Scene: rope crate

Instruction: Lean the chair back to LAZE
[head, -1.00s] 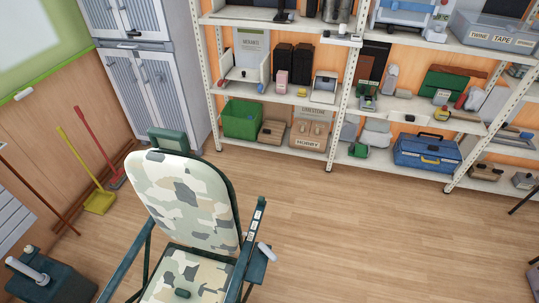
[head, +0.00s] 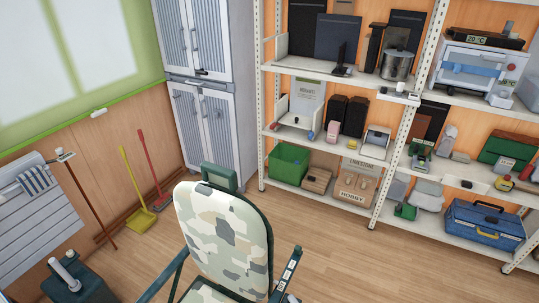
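The camouflage-patterned folding chair (head: 222,235) stands at the bottom centre of the head view. Its backrest is fairly upright, with a dark green headrest block (head: 219,177) on top. A dark green armrest (head: 289,270) with a row of small light labels shows on its right side; the label text is too small to read. The seat is mostly cut off by the lower edge. Neither of my grippers is in the view.
Metal shelves (head: 377,211) with boxes, a green crate (head: 288,163) and a blue toolbox (head: 484,226) line the back wall. A grey cabinet (head: 203,128) stands left of them. Brooms (head: 133,180) lean at the left wall. Wooden floor (head: 345,255) is clear right of the chair.

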